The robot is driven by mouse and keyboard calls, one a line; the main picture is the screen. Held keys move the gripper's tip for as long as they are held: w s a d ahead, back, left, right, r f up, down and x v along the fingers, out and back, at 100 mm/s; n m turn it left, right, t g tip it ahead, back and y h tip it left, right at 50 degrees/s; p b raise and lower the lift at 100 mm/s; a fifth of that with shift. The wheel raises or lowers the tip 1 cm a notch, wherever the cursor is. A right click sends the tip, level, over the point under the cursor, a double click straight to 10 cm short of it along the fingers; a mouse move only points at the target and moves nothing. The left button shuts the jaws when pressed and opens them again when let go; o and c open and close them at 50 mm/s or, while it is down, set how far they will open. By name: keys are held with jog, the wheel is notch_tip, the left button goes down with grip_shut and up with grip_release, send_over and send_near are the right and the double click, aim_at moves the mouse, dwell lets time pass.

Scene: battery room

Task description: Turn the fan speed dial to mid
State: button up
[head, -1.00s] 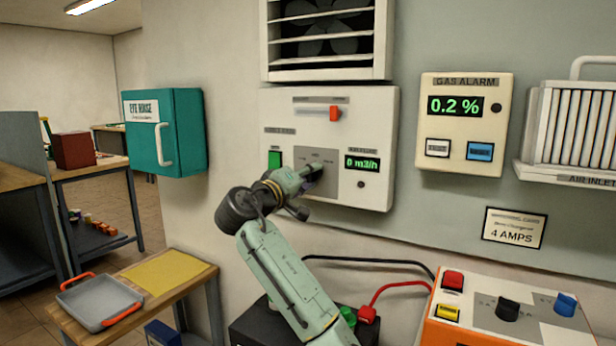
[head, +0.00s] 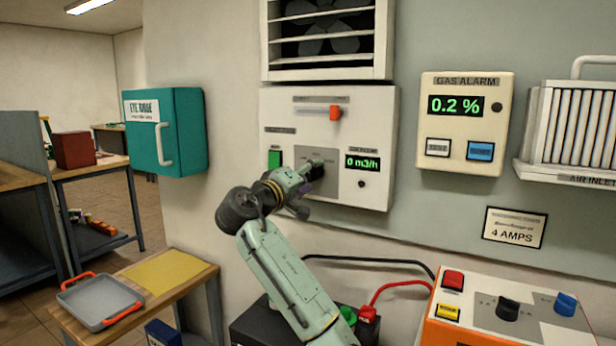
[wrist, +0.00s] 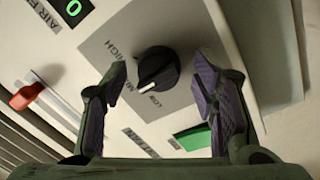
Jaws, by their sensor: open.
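The fan speed dial (wrist: 157,70) is a round black knob on a grey plate with the labels HIGH, MID and LOW. My gripper (wrist: 161,74) is open, with one finger on each side of the dial and visible gaps between fingers and knob. In the head view my gripper (head: 306,174) is at the fan control panel (head: 279,110) and partly covers the plate. The airflow display (head: 362,162) reads 0 m3/h.
The panel also has a green switch (head: 275,158) left of the dial and a red slider (head: 335,113) above. A fan grille (head: 327,73) is above the panel. A gas alarm (head: 464,125) is to the right, and an orange charger box (head: 440,326) stands below right.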

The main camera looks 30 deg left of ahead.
jog(key=s, duration=1.2)
jog(key=shift+a+f, duration=0.25)
jog(key=shift+f, duration=0.05)
jog(key=shift+f, duration=0.1)
